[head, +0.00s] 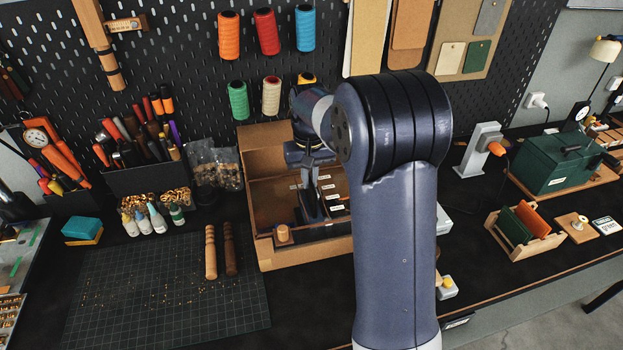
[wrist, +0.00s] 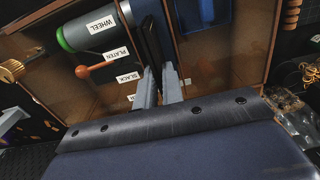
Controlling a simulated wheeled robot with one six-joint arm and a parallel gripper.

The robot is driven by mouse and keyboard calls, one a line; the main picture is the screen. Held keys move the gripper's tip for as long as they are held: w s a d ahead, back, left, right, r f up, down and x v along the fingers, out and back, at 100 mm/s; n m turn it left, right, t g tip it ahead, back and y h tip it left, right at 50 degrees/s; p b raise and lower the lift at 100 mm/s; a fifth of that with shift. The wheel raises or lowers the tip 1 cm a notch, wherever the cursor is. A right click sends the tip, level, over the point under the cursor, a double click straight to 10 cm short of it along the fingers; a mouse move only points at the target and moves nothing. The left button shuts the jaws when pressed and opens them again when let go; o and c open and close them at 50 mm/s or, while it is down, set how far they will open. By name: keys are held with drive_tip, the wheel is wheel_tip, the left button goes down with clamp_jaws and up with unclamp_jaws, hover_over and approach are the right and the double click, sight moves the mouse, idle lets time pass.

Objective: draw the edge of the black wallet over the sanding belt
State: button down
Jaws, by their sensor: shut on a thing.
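My gripper (head: 312,200) reaches down into the open wooden housing (head: 262,135) in the head view. In the wrist view my gripper (wrist: 159,78) is shut on a thin dark piece, seen edge-on, which looks like the black wallet (wrist: 152,42). A grey roller with a green end (wrist: 90,33) lies left of the wallet, by the label WHEEL (wrist: 101,24). Labels PLATEN and SLACK sit below it. A blue-grey part is right of the wallet. I cannot tell which surface is the sanding belt, nor whether the wallet touches it.
A cutting mat (head: 165,300) with two wooden handles (head: 211,252) lies left of the housing. Bottles (head: 157,217) and tool holders stand behind it. A wooden rack (head: 495,226) with green and orange pieces and a green machine (head: 555,163) stand right.

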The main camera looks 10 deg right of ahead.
drive_tip(key=shift+w, duration=0.3)
wheel_tip(320, 180, up, 3)
drive_tip(key=shift+f+p, duration=0.1)
drive_tip(key=shift+p, duration=1.15)
drive_tip(key=shift+r, duration=2.15)
